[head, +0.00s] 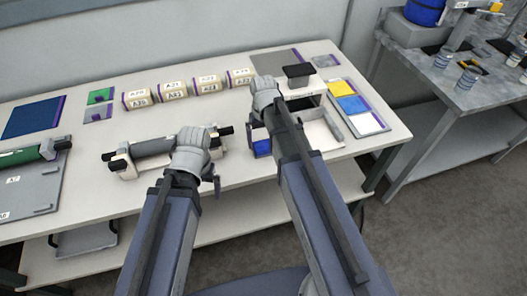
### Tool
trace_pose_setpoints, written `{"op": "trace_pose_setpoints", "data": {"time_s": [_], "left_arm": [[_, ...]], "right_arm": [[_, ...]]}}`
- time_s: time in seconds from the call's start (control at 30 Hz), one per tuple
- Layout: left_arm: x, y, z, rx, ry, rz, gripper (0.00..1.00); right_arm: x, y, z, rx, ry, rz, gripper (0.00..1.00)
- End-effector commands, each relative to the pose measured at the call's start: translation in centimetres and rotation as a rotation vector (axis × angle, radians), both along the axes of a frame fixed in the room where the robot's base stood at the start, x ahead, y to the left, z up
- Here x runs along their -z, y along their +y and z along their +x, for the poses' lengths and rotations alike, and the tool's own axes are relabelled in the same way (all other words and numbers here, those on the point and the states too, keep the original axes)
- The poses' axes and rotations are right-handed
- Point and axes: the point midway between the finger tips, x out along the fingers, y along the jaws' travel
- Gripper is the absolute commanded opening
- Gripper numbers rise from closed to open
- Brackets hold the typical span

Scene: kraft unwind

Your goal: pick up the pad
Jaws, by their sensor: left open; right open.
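I cannot tell for certain which thing is the pad. A flat black block (298,71) stands raised at the back right, just right of my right gripper. A small green pad-like piece (101,96) lies on a purple-edged card at the back left. My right gripper (266,88) is open above the left side of an open white tray (322,131); my arm hides part of the tray. My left gripper (196,143) is open at the right end of a grey roller on a white cradle (128,172). Its hand hides part of that cradle.
Several labelled cream rolls (174,87) stand in a row at the back of the table (75,150). A board with yellow, blue and white panels (354,105) lies at the right. A green roller (25,155) lies far left. A grey bench (470,90) stands beyond.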

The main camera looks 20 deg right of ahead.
Motion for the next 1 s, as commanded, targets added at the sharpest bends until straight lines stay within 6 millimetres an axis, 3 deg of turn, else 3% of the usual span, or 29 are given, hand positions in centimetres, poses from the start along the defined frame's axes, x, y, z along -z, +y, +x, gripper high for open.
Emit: {"op": "trace_pose_setpoints", "data": {"time_s": [0.03, 0.2, 0.47, 1.0], "left_arm": [[1.4, 0.0, 0.0, 0.0, 0.0, 0.0, 0.98], [3.0, 0.0, 0.0, 0.0, 0.0, 0.0, 0.98], [2.9, 0.0, 0.0, 0.0, 0.0, 0.0, 0.98], [2.9, 0.0, 0.0, 0.0, 0.0, 0.0, 0.98]], "right_arm": [[1.4, -0.1, -0.1, 0.0, 0.0, 0.0, 1.0], [3.0, 0.0, -0.1, 0.0, 0.0, 0.0, 1.0], [2.9, 0.0, -0.1, 0.0, 0.0, 0.0, 1.0], [2.9, 0.0, -0.1, 0.0, 0.0, 0.0, 0.41]]}}
